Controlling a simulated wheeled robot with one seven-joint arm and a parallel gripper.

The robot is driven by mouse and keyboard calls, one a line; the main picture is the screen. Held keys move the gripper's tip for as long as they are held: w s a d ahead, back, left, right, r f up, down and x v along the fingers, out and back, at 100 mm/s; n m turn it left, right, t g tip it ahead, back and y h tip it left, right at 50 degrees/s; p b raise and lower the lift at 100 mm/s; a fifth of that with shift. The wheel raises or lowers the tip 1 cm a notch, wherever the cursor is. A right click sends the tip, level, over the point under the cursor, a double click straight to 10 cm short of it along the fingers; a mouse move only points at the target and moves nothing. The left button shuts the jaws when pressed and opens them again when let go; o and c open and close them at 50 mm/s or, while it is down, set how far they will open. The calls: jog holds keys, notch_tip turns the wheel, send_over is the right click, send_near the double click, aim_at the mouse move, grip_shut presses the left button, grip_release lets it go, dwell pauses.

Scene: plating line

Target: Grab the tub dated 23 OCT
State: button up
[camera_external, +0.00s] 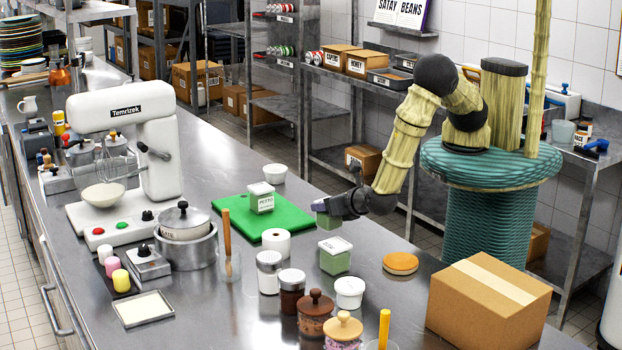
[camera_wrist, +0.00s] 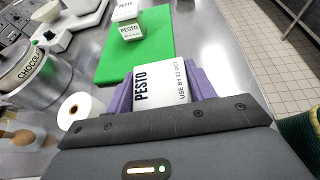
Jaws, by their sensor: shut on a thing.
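My gripper (camera_external: 322,206) is shut on a tub above the counter. In the wrist view its purple fingers (camera_wrist: 204,84) are on either side of the tub (camera_wrist: 160,85), whose white label reads PESTO and USE BY 23 OCT. In the external view only a small green part of this tub (camera_external: 328,221) shows below the fingers. Another pesto tub (camera_external: 261,200) with a white lid stands on the green board; it also shows in the wrist view (camera_wrist: 130,31), its date too small to read. A third white-lidded tub with green contents (camera_external: 335,261) stands on the counter below my gripper.
The green cutting board (camera_external: 232,212) lies left of my gripper. A paper roll (camera_external: 276,243), jars (camera_external: 291,290), a white tub (camera_external: 349,293) and an orange-topped disc (camera_external: 401,263) stand nearby. A cardboard box (camera_external: 485,305) is at the right. A mixer (camera_external: 155,150) stands at the left.

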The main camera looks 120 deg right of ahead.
notch_tip(320, 180, up, 7)
jog(key=shift+f+b, duration=0.2)
jog(key=shift+b, duration=0.4)
